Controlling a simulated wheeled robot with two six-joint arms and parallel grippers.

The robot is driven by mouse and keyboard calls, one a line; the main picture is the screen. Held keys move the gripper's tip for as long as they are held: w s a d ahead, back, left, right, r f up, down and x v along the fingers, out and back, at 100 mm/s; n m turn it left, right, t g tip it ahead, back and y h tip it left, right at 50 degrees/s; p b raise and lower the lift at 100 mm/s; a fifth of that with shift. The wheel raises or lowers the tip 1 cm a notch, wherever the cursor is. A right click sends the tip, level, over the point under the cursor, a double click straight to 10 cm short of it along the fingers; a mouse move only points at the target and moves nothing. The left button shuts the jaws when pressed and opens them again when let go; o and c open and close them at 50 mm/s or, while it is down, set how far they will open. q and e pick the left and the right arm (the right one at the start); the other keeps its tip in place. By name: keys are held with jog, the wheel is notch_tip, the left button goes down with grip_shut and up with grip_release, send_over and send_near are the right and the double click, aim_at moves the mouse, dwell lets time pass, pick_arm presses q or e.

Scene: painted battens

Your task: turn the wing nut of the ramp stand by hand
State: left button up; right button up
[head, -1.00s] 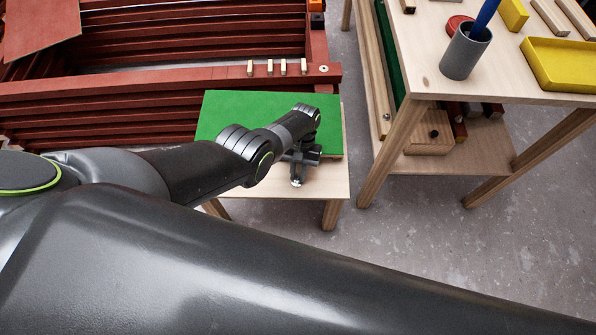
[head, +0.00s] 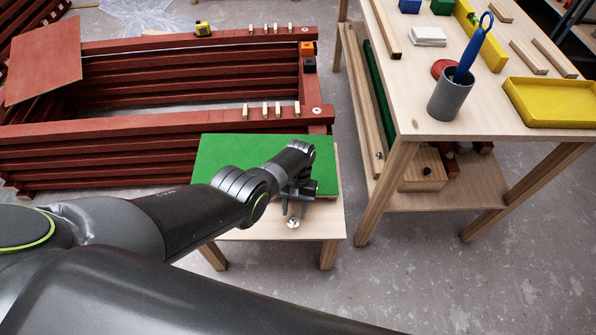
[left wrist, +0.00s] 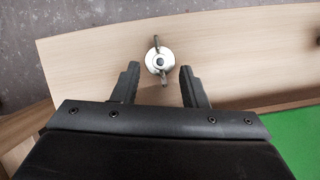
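The ramp stand is a low wooden stand with a green panel (head: 225,155) on it and a bare pale wood strip (head: 250,233) along the front. The wing nut (head: 292,223) is a small silver piece on that strip. In the left wrist view the wing nut (left wrist: 158,62) shows a round washer and two wings, one pointing up and one down. My left gripper (head: 295,207) is just behind the nut. Its fingers (left wrist: 160,75) are open and apart, with the nut near their tips and a gap on both sides. My right gripper is out of view.
A workbench (head: 430,110) stands at the right with a grey cup (head: 449,98) and a yellow tray (head: 550,102). Stacked red battens (head: 90,150) lie behind and left of the stand. Grey floor (head: 400,280) is free in front of the bench.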

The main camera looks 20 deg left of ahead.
pick_arm(q)
jog(key=p+v, duration=0.1)
jog(key=v, duration=0.3)
jog(key=shift+r, duration=0.1)
jog(key=p+v, duration=0.3)
jog(key=v, duration=0.8)
jog(key=shift+p, duration=0.4)
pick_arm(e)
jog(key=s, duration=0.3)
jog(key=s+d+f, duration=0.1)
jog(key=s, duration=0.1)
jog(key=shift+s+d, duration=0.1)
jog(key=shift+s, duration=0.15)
pick_arm(q)
jog(key=shift+r, duration=0.1)
